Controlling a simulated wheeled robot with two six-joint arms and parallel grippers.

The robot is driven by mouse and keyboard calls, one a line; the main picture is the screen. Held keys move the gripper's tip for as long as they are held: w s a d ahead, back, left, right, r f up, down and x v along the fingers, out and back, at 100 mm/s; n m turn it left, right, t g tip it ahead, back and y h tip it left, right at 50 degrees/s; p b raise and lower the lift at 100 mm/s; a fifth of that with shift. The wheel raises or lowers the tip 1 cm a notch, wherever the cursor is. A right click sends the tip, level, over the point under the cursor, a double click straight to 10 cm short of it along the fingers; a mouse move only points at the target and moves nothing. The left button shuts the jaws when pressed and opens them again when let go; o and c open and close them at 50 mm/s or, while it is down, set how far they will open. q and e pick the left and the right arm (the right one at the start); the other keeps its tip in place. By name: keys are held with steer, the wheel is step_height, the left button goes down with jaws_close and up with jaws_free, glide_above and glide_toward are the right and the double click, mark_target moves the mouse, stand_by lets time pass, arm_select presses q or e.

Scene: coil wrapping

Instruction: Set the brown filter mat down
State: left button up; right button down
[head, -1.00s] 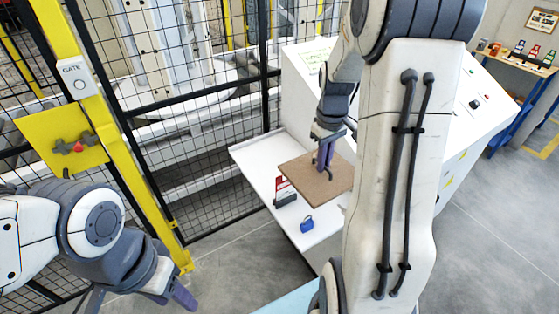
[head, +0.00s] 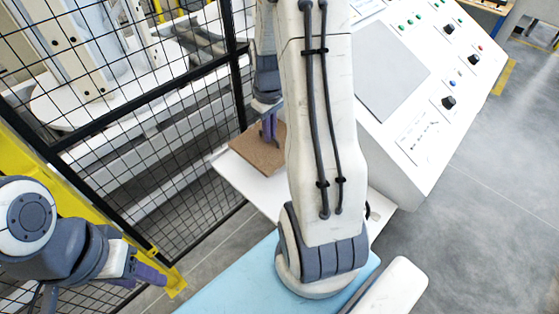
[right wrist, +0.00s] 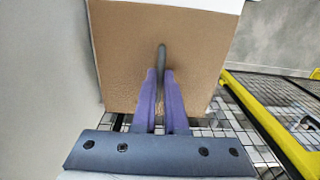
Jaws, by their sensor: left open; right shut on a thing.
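The brown filter mat (head: 247,152) is a flat square board at the far left end of the white shelf (head: 237,180). My right gripper (head: 269,128) is shut on the mat's dark handle, above its face. In the right wrist view, the purple fingers (right wrist: 160,88) close around the grey handle (right wrist: 162,56), and the mat (right wrist: 120,55) fills the upper middle. I cannot tell whether the mat touches the shelf. My right arm hides its right side in the head view. My left gripper (head: 150,274) is open and empty at the lower left, far from the mat.
A sloped white control console (head: 420,150) with knobs and buttons stands right of the shelf. Black mesh fencing (head: 120,130) runs behind and left, with a yellow post (head: 100,215). A light blue surface (head: 235,285) lies in front. Grey floor is clear at the right.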

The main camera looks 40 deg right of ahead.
mark_target(271, 151)
step_height(271, 151, down, 7)
steer(key=shift+r+p, duration=0.1)
steer(key=shift+p, duration=0.35)
steer(key=shift+f, duration=0.2)
steer(key=shift+f, duration=0.15)
steer(key=c, duration=1)
jaws_free()
steer(key=shift+o, duration=0.2)
